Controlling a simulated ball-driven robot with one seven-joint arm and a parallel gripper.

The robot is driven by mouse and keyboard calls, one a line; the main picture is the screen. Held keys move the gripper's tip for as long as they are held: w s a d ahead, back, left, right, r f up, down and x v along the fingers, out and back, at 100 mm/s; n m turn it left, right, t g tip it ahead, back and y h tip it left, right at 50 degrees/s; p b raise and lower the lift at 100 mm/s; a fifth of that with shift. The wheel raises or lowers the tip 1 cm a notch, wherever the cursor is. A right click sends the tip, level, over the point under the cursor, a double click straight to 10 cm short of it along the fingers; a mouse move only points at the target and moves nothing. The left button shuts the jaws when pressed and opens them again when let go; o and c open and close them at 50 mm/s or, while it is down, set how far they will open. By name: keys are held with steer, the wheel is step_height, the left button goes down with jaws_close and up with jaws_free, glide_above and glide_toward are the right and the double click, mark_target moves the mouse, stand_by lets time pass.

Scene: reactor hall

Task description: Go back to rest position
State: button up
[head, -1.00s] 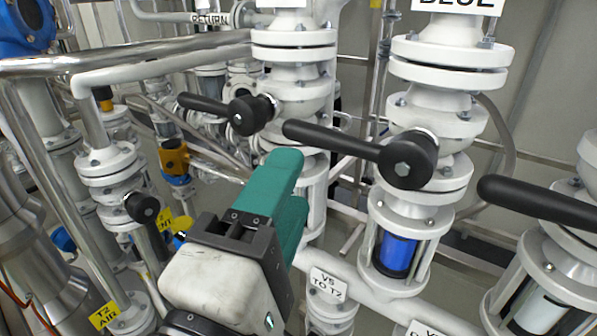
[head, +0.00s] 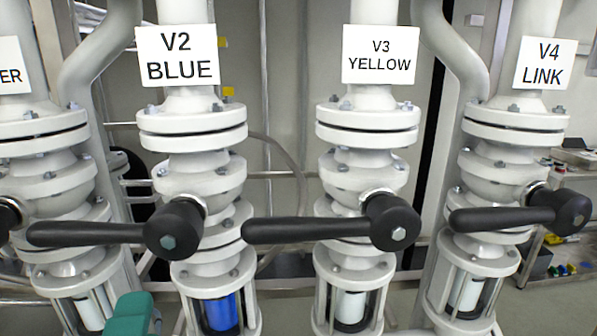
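Only the teal end of my gripper (head: 130,314) shows, at the bottom left of the head view. It is in front of the lower pipework, left of the blue sight glass. The finger opening is not clear, so I cannot tell whether it is open or shut. Nothing held is visible. The rest of my arm is out of frame.
Valve V2 BLUE (head: 193,185) has a black lever and a blue sight glass (head: 221,312). Valves V3 YELLOW (head: 367,160) and V4 LINK (head: 507,165) stand to its right, levers pointing left. Another valve (head: 55,165) is at the left edge. A shelf (head: 570,262) stands at right.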

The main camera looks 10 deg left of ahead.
steer(key=w+d+f+m+g+h, duration=0.2)
steer(key=w+d+f+m+h, duration=0.1)
steer(key=d+f, duration=0.5)
steer(key=w+d+f+m+g+h, duration=0.2)
steer(key=w+d+f+m, duration=0.15)
steer(key=d+f, duration=0.5)
steer(key=w+d+f+m+g+h, duration=0.2)
steer(key=d+f+m+h, duration=0.15)
steer(key=d+f, duration=0.5)
steer(key=s+d+f+m+g, duration=0.5)
steer(key=s+d+f+m, duration=0.1)
steer(key=d+f, duration=0.45)
steer(key=s+d+f+m+g, duration=0.2)
steer(key=s+d+f+m, duration=0.1)
steer(key=s, duration=0.4)
steer(key=s+d+f+m+g, duration=0.2)
steer(key=s+d+f+m, duration=0.1)
steer(key=s+d+f, duration=0.2)
steer(key=s+d, duration=0.1)
steer(key=s, duration=0.1)
steer(key=shift+s+m+g, duration=0.3)
steer(key=shift+s+m, duration=0.1)
steer(key=shift+w+y, duration=0.1)
steer(key=shift+y, duration=0.15)
